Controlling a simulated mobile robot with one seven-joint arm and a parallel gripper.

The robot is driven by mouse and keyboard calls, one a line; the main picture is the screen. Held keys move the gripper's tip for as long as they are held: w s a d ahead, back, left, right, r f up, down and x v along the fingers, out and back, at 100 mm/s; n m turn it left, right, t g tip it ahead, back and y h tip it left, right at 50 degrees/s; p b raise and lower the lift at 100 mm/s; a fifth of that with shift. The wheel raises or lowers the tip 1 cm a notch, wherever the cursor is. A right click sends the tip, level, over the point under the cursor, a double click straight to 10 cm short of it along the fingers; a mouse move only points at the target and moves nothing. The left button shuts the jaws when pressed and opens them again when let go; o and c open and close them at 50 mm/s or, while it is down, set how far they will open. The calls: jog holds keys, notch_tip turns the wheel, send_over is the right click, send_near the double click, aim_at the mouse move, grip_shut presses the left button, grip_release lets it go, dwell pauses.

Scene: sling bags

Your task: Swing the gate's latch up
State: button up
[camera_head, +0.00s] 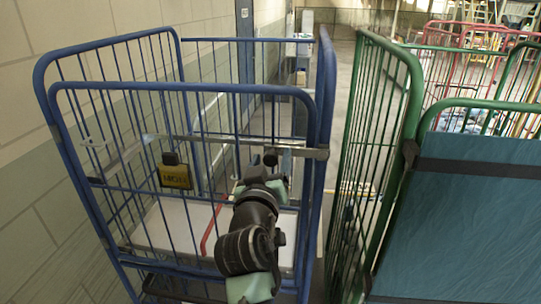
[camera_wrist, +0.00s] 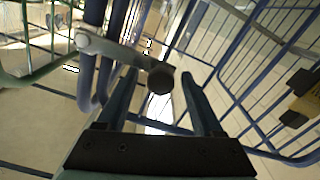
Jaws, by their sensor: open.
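The gate is the front panel of a blue wire cage trolley (camera_head: 180,88). Its latch in the wrist view is a grey metal lever (camera_wrist: 105,48) ending in a dark round knob (camera_wrist: 160,78). The lever starts near the blue uprights. The knob also shows in the head view (camera_head: 270,158), just above my gripper (camera_head: 264,182). In the wrist view my gripper (camera_wrist: 162,88) is open, with one finger on each side of the knob. Gaps show between the knob and both fingers, but I cannot tell their depth relative to it.
A green cage trolley (camera_head: 412,75) with a teal panel (camera_head: 460,215) stands close on the right. A block wall (camera_head: 25,130) is on the left. The blue cage has a pale floor (camera_head: 165,225).

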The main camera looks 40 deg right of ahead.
grip_shut()
dwell(0.4)
dwell(1.1)
